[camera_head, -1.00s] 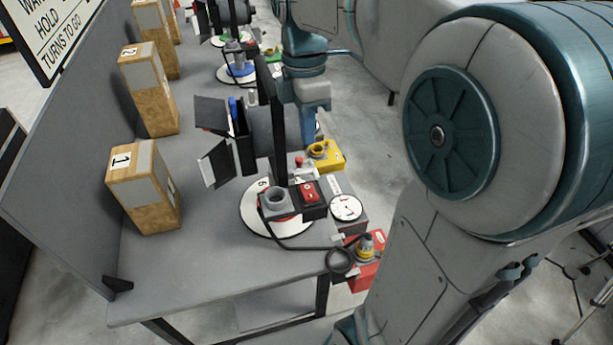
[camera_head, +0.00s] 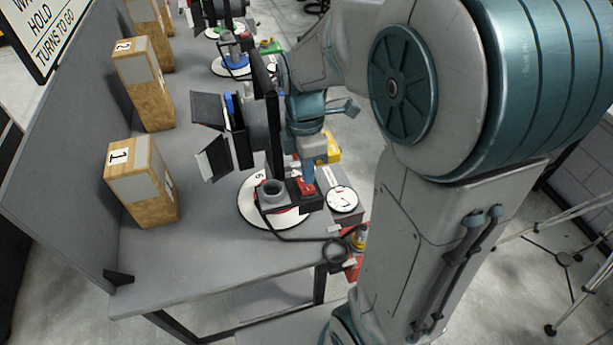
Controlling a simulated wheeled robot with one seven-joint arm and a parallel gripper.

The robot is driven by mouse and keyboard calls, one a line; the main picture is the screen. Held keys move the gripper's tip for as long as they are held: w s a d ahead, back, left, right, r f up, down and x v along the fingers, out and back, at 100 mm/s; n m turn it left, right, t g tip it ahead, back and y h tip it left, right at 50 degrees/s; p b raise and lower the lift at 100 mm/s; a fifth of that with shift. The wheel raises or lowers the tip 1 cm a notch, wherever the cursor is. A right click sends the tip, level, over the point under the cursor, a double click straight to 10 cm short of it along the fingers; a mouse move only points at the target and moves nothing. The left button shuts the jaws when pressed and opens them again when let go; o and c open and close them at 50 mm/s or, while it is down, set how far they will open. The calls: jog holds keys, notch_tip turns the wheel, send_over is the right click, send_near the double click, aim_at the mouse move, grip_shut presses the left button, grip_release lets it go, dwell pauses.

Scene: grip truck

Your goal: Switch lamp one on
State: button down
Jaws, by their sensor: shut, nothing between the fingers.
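The nearest lamp (camera_head: 258,125), black with open barn doors, stands on a round white base (camera_head: 247,205) on the grey table. It faces the wooden block marked 1 (camera_head: 140,185). A black switch box (camera_head: 307,202) with a red rocker switch (camera_head: 306,190) sits at the right of its base. My gripper (camera_head: 308,182) is shut and points down, its fingertips at the red switch. I cannot tell if they touch or press it; they partly cover it. No light shows on the block's pale face.
A white dial (camera_head: 342,199) on a box is close to the right of the switch. A yellow box (camera_head: 330,149) stands behind my gripper, and a red box (camera_head: 352,268) is near the table's front edge. A black cable (camera_head: 290,238) loops in front. Block 2 (camera_head: 143,80) and a blue-ringed base (camera_head: 232,67) stand farther back.

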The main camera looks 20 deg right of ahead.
aim_at(308, 191)
jog(key=shift+s+f, duration=0.2)
jog(key=shift+f, duration=1.2)
jog(key=shift+f+t+b, duration=0.3)
jog(key=shift+f+b, duration=0.15)
jog(key=shift+b, duration=0.35)
jog(key=shift+s+r, duration=0.2)
jog(key=shift+r, duration=0.05)
jog(key=shift+w+r+p, duration=0.3)
jog(key=shift+w+p, duration=0.2)
jog(key=shift+w, duration=0.3)
notch_tip(308, 191, up, 14)
jog(key=s+p, duration=0.1)
jog(key=s, duration=0.1)
